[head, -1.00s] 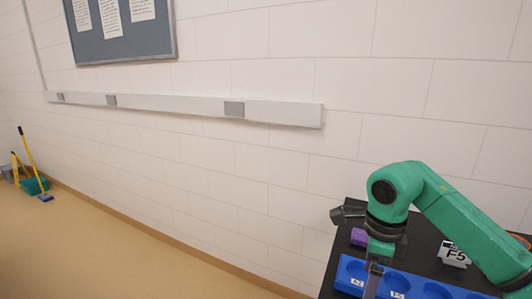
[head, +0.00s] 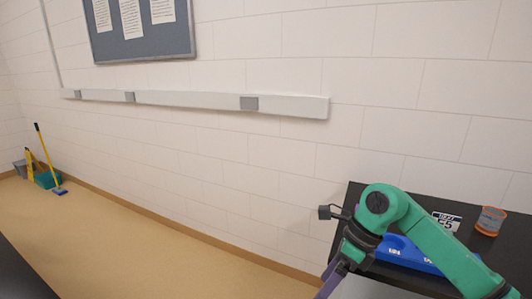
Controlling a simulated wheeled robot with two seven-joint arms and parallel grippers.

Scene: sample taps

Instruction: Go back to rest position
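My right arm, green with dark joints, comes in from the right in the head view and bends down at the table's left end. My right gripper (head: 337,272) points down and left near the bottom edge. Its fingertips are not clear, and a narrow purple shape shows beside it. I cannot tell whether it is open or holds something. My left gripper is not in view.
A black table (head: 505,255) bears a blue tray (head: 408,254) with white labels, a white label card (head: 447,221) and an orange container (head: 490,220). A pale wall stands behind. Floor (head: 130,255) at left is open; a teal bucket (head: 46,179) stands far left.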

